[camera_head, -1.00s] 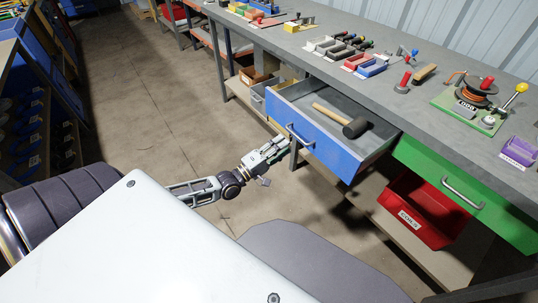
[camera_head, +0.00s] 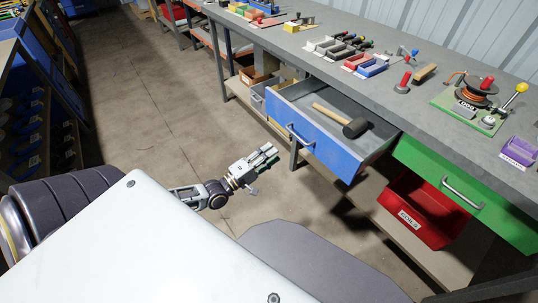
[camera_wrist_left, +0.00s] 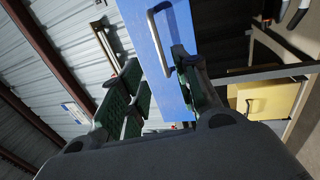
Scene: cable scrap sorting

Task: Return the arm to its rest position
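My left gripper (camera_head: 270,153) is in front of the open blue drawer (camera_head: 322,143), below and to the left of its metal handle (camera_head: 299,136), and apart from it. In the left wrist view the two green-padded fingers (camera_wrist_left: 160,80) are spread with nothing between them. The blue drawer front (camera_wrist_left: 178,20) and its handle (camera_wrist_left: 161,40) show beyond the fingers. My left arm runs low from behind my white body top. My right gripper is not in view.
A mallet (camera_head: 343,121) lies in the pulled-out drawer. The grey workbench (camera_head: 420,85) holds trays and a cable spool (camera_head: 477,90). The floor (camera_head: 150,110) to the left is clear.

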